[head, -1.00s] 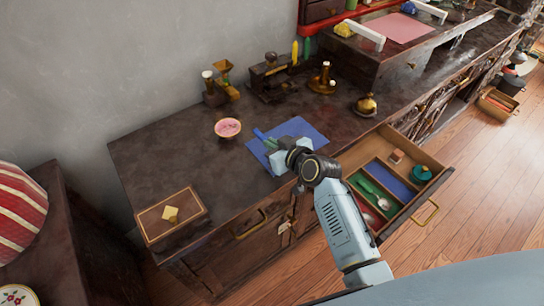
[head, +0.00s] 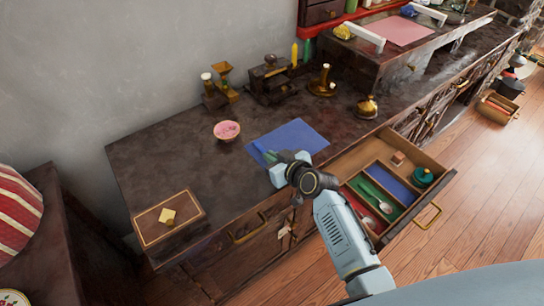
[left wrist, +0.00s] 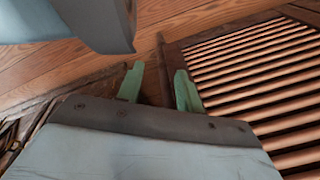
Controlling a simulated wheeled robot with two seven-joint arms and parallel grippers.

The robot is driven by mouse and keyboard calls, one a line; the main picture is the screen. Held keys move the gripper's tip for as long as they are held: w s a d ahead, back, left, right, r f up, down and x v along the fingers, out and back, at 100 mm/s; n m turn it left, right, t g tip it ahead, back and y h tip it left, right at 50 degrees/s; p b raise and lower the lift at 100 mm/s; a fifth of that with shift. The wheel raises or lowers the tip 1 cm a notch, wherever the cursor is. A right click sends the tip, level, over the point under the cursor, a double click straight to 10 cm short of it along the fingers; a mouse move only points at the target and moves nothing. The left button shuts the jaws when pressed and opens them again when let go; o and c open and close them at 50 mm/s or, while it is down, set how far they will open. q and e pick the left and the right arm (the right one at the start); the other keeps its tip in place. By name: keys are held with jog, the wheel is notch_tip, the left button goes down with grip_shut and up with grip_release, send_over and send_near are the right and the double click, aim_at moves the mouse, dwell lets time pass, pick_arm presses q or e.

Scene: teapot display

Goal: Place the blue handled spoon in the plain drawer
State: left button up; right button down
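In the head view my right gripper (head: 272,158) is over the near left edge of the blue mat (head: 302,136). Its green fingertips appear shut on the blue handled spoon (head: 257,147); only a short blue strip of handle shows, and the bowl is hidden. A drawer (head: 440,182) stands open to the right, with red, green, blue and bare wood compartments. A closed drawer with a brass handle (head: 248,232) is in the counter front below the gripper. In the left wrist view my left gripper (left wrist: 158,88) is open and empty, its green fingertips apart.
Spoons lie in the green (head: 385,207) and red (head: 367,222) compartments. A teal lidded pot (head: 423,177) is in the open drawer. A pink bowl (head: 227,131) and a wooden box (head: 168,218) stand on the counter. Between them the counter top is clear.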

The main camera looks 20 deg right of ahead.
jog(key=c, duration=1.6)
grip_release()
